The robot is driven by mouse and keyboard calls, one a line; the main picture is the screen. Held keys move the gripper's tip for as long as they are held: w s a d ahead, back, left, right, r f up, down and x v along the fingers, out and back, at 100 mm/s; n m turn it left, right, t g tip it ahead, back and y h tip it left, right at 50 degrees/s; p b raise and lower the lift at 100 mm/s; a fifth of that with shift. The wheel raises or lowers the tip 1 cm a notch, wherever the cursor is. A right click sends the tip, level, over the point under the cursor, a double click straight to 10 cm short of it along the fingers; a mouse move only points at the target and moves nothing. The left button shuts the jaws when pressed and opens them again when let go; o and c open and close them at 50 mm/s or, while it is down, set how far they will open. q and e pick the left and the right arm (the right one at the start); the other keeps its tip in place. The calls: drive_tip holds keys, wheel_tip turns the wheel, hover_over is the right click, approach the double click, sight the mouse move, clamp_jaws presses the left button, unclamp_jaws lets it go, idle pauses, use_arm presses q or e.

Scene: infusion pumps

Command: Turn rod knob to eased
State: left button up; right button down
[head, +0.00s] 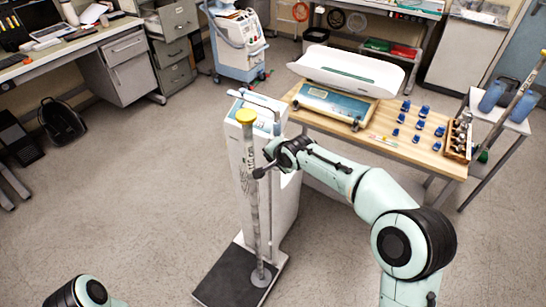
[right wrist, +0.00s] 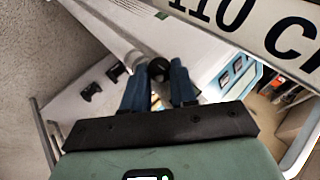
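The black rod knob (head: 259,172) sits on the rod's side at about mid height. My right gripper (head: 270,165) reaches it from the right. In the right wrist view the round knob (right wrist: 158,70) lies between the two blue fingertips of my right gripper (right wrist: 158,78), which appear to touch it on both sides. The knob's setting cannot be read. Only a piece of my left arm shows at the bottom left; its gripper is out of view.
The white scale column (head: 285,200) stands right behind the rod. A wooden table (head: 340,130) at the right bears a baby scale (head: 345,72), blue small parts and a crate. A wheeled machine (head: 237,45) stands at the back.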

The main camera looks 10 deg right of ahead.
drive_tip(key=p, duration=0.1)
drive_tip(key=g+h+p, duration=0.1)
drive_tip(key=g+p, duration=0.1)
drive_tip(key=shift+w+a+r+n+h, duration=0.2)
drive_tip(key=shift+w+r+n+h, duration=0.05)
drive_tip(key=shift+r+n+h, duration=0.05)
use_arm(q)
drive_tip(key=w+r, duration=0.1)
drive_tip(key=r, duration=0.1)
drive_tip(key=w+r, duration=0.1)
drive_tip(key=r, duration=0.1)
drive_tip(key=shift+w, duration=0.15)
use_arm(e)
drive_tip(key=shift+s+f, duration=0.1)
drive_tip(key=shift+f, duration=0.05)
drive_tip(key=c, duration=0.9)
unclamp_jaws()
use_arm(q)
drive_tip(key=shift+s+f+b, duration=0.55)
drive_tip(key=shift+f+b, duration=0.05)
drive_tip(key=shift+f, duration=0.3)
use_arm(e)
drive_tip(key=v, duration=1.3)
